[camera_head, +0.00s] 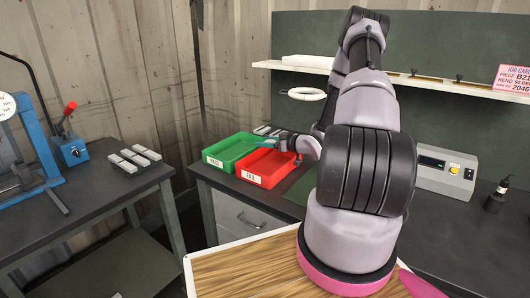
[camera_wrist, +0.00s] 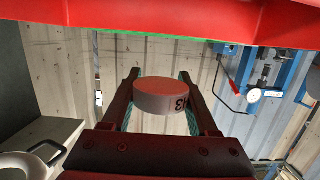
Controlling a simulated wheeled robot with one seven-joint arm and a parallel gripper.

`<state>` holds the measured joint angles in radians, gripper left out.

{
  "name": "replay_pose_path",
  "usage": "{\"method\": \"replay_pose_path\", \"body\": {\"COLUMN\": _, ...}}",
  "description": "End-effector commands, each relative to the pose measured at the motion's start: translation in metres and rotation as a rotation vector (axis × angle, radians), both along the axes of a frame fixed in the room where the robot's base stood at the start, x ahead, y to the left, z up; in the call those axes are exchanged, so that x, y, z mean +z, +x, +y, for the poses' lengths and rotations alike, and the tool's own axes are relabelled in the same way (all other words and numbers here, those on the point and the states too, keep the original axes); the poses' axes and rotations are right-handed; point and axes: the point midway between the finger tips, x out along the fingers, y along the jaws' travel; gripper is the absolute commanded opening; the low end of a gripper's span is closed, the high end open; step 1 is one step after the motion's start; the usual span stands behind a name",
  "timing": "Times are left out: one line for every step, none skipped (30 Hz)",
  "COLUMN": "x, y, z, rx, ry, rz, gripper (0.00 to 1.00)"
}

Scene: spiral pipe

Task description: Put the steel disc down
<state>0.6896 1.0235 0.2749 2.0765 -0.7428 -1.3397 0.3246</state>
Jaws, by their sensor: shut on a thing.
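The steel disc (camera_wrist: 163,97) is a short, dark grey cylinder with dark marking on its side, partly cut off at the picture's right of it by a finger. My gripper (camera_wrist: 159,75) is shut on it, one finger on each side, in the wrist view. In the head view my gripper (camera_head: 290,146) is low by the red tray (camera_head: 268,168), at its right back part; the disc cannot be made out there. In the wrist view a red tray wall (camera_wrist: 150,22) crosses the top of the picture, apart from the disc.
A green tray (camera_head: 228,148) labelled PASS stands left of the red one labelled FAIL. Grey pieces (camera_head: 135,157) lie on the left table beside a blue press (camera_head: 68,145). A grey device (camera_head: 446,173) and a dark bottle (camera_head: 497,196) stand at right.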

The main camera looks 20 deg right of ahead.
Motion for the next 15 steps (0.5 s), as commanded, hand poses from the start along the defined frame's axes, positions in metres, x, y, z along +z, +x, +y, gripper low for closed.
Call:
{"method": "replay_pose_path", "body": {"x": -0.007, "y": 0.000, "z": 0.001, "rx": 0.001, "ry": 0.001, "rz": 0.002, "gripper": 0.00}}
{"method": "replay_pose_path", "body": {"x": -0.012, "y": -0.001, "z": 0.001, "rx": 0.000, "ry": 0.002, "rz": 0.003, "gripper": 0.00}}
{"method": "replay_pose_path", "body": {"x": -0.018, "y": -0.001, "z": 0.001, "rx": 0.002, "ry": 0.001, "rz": 0.002, "gripper": 0.00}}
{"method": "replay_pose_path", "body": {"x": -0.023, "y": -0.001, "z": 0.001, "rx": 0.002, "ry": 0.001, "rz": 0.002, "gripper": 0.00}}
{"method": "replay_pose_path", "body": {"x": -0.028, "y": 0.000, "z": 0.001, "rx": 0.002, "ry": 0.001, "rz": 0.002, "gripper": 0.00}}
{"method": "replay_pose_path", "body": {"x": -0.032, "y": 0.000, "z": 0.001, "rx": 0.001, "ry": 0.000, "rz": 0.001, "gripper": 0.00}}
{"method": "replay_pose_path", "body": {"x": -0.035, "y": 0.000, "z": 0.001, "rx": 0.002, "ry": 0.001, "rz": 0.001, "gripper": 0.00}}
{"method": "replay_pose_path", "body": {"x": -0.036, "y": 0.000, "z": 0.001, "rx": 0.001, "ry": 0.000, "rz": 0.000, "gripper": 0.00}}
{"method": "replay_pose_path", "body": {"x": -0.037, "y": 0.000, "z": 0.001, "rx": 0.001, "ry": 0.000, "rz": -0.001, "gripper": 0.00}}
{"method": "replay_pose_path", "body": {"x": -0.036, "y": 0.000, "z": 0.001, "rx": 0.001, "ry": 0.000, "rz": -0.001, "gripper": 0.00}}
{"method": "replay_pose_path", "body": {"x": -0.036, "y": 0.000, "z": 0.000, "rx": 0.001, "ry": -0.001, "rz": -0.002, "gripper": 0.00}}
{"method": "replay_pose_path", "body": {"x": -0.036, "y": 0.000, "z": 0.001, "rx": 0.001, "ry": 0.000, "rz": -0.001, "gripper": 0.00}}
{"method": "replay_pose_path", "body": {"x": -0.036, "y": 0.000, "z": 0.001, "rx": 0.001, "ry": 0.000, "rz": -0.001, "gripper": 0.00}}
{"method": "replay_pose_path", "body": {"x": -0.036, "y": 0.000, "z": 0.001, "rx": 0.001, "ry": 0.000, "rz": -0.001, "gripper": 0.00}}
{"method": "replay_pose_path", "body": {"x": -0.036, "y": 0.000, "z": 0.001, "rx": 0.001, "ry": 0.000, "rz": -0.001, "gripper": 0.00}}
